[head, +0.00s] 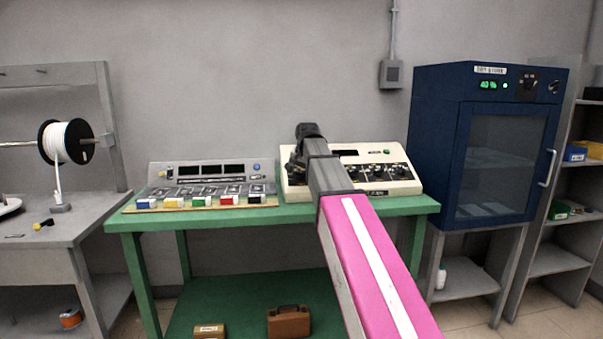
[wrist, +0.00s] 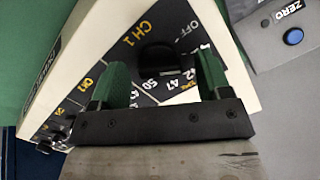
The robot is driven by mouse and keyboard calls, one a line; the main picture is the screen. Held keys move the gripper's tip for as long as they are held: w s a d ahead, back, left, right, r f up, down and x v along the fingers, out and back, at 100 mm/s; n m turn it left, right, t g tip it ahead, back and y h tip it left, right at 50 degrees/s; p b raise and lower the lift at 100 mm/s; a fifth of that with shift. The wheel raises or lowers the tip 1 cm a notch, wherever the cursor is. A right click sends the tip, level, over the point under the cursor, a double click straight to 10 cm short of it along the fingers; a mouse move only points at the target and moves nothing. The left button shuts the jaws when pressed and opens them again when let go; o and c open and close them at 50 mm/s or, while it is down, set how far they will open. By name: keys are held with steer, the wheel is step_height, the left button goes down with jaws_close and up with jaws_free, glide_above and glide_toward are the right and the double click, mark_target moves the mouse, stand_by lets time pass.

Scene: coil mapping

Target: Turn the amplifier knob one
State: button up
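The amplifier (head: 408,188) is a cream box with a black, knobbed face, on the right half of the green table. My arm covers its left part in the head view. In the wrist view its panel (wrist: 185,28) reads "CH 1", with white numbers around a round black knob (wrist: 157,57). My gripper (wrist: 162,64) is open, its two green fingers apart, with the knob showing between them. I cannot tell whether either finger touches the knob. In the head view the fingers are hidden behind my wrist.
A grey console (head: 212,170) with coloured blocks in front stands on the green table (head: 290,214), left of the amplifier. In the wrist view its blue button (wrist: 293,37) shows at the right. A blue cabinet (head: 437,150) stands to the right, a spool bench (head: 60,232) to the left.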

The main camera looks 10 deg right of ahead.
steer(key=v, duration=1)
steer(key=shift+s+r, duration=0.15)
steer(key=shift+r, duration=0.2)
